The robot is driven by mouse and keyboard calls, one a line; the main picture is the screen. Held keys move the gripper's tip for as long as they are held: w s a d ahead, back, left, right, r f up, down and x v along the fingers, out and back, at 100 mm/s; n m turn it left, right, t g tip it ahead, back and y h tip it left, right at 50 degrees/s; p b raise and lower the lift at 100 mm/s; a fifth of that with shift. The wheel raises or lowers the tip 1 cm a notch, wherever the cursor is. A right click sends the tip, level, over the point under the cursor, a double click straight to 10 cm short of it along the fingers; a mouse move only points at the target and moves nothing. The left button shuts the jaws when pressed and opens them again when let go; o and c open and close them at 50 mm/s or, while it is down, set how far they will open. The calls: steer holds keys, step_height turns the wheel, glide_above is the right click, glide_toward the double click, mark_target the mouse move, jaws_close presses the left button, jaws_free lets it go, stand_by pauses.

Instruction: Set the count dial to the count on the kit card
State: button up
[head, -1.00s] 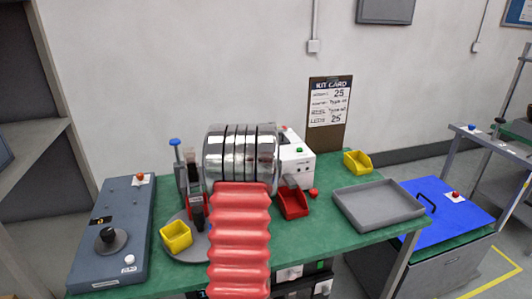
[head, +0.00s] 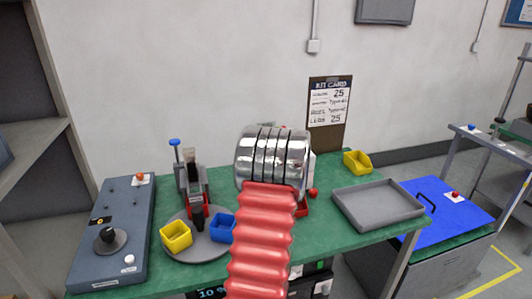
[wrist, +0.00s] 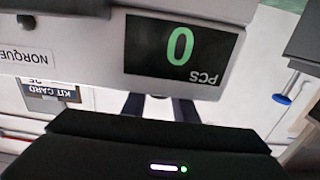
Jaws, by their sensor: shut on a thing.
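The kit card (head: 329,103) hangs on a brown clipboard on the wall; it reads 25 in its top row and LEDS 25 in its bottom row. The counter's pale front panel (wrist: 90,52) shows upside down in the wrist view, with a dark display (wrist: 180,48) reading 0 PCS in green. My gripper (wrist: 158,108) is at the panel's edge beside the display, its fingers shut on what seems to be the count dial, mostly hidden by the gripper body. In the head view my arm hides the gripper, the dial and most of the counter (head: 311,172).
A grey console (head: 125,215) with a black knob stands at left. A turntable (head: 200,247) holds a yellow bin (head: 176,235) and a blue bin (head: 222,228). A grey tray (head: 378,204) and another yellow bin (head: 357,161) are at right. The kit card also shows in the wrist view (wrist: 50,92).

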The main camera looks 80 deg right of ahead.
stand_by(0.5)
steer(key=o, duration=1)
steer(key=v, duration=1.4)
steer(key=shift+d+f, duration=0.1)
